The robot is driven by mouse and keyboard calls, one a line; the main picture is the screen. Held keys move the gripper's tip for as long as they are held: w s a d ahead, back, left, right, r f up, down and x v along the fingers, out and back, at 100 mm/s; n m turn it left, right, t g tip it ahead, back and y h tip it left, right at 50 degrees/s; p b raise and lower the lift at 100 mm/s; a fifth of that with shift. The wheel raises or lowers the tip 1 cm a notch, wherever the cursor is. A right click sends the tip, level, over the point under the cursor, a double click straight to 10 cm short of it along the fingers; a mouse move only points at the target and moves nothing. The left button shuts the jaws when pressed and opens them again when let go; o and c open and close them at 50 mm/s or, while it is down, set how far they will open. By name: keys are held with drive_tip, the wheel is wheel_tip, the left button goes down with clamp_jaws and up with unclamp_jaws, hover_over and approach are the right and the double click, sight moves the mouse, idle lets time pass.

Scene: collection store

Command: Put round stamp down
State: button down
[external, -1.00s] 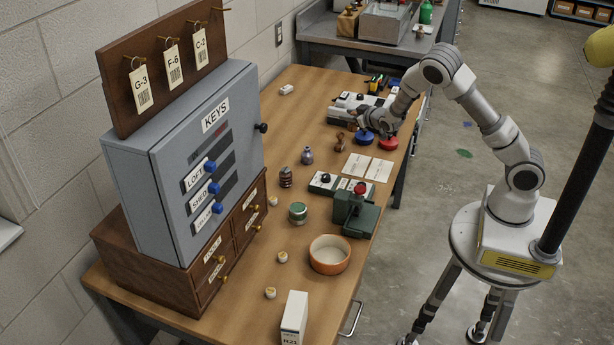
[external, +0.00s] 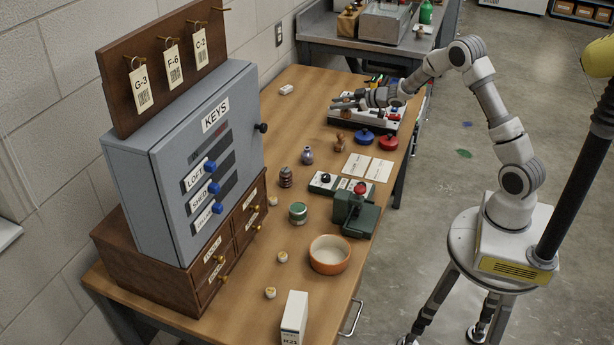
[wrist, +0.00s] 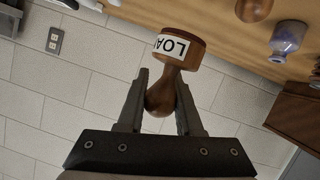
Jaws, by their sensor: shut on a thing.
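The round stamp (wrist: 182,46) is brown wood with a knobbed handle and a white label reading "LOA", cut off at its edge. My gripper (wrist: 160,78) is shut on its handle in the wrist view, and the stamp's round base points away from the fingers. In the external view my gripper (external: 338,102) points left, raised above the far part of the table (external: 300,105). The held stamp is too small to make out clearly there.
The grey key cabinet (external: 200,160) stands at left. A small white block (external: 286,90) lies at the back. The table between block and bottle is clear.

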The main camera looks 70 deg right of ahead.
drive_tip(key=w+a+f+b, duration=0.1)
drive_tip(key=w+a+f, duration=0.3)
drive_tip(key=w+a, duration=0.1)
drive_tip(key=w+a+f+b, duration=0.1)
drive_tip(key=w+a+f, duration=0.1)
drive_tip(key=w+f, duration=0.1)
drive_tip(key=shift+w+a+b, duration=0.2)
drive_tip(key=shift+b, duration=0.15)
drive_tip(key=shift+f+b, duration=0.55)
drive_tip(key=shift+f, duration=1.3)
drive_tip(key=shift+f, duration=0.25)
drive_tip(key=c, duration=0.6)
unclamp_jaws()
drive_tip(key=shift+r, duration=0.1)
